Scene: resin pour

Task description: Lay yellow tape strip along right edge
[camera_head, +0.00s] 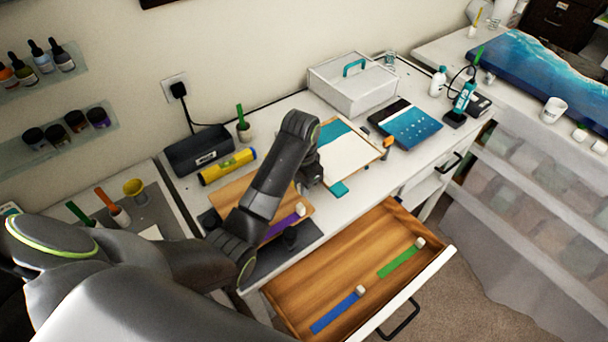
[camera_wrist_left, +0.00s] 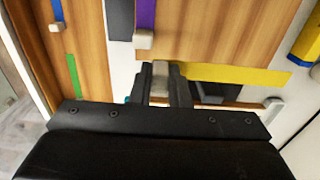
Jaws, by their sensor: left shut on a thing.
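My left gripper (camera_wrist_left: 160,88) is shut on the small pale block (camera_wrist_left: 160,70) at one end of the yellow tape strip (camera_wrist_left: 235,75). In the left wrist view the strip runs over the board's lower edge, which is its right edge in the head view. I cannot tell whether it touches. The wooden board (camera_wrist_left: 225,35) lies on the bench and also shows in the head view (camera_head: 233,190). A purple strip (camera_wrist_left: 146,14) with a pale block lies along its near edge. In the head view my left arm hides the yellow strip. My right gripper is not in view.
An open drawer (camera_head: 315,287) in front holds a blue strip (camera_head: 335,312) and a green strip (camera_head: 398,262).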

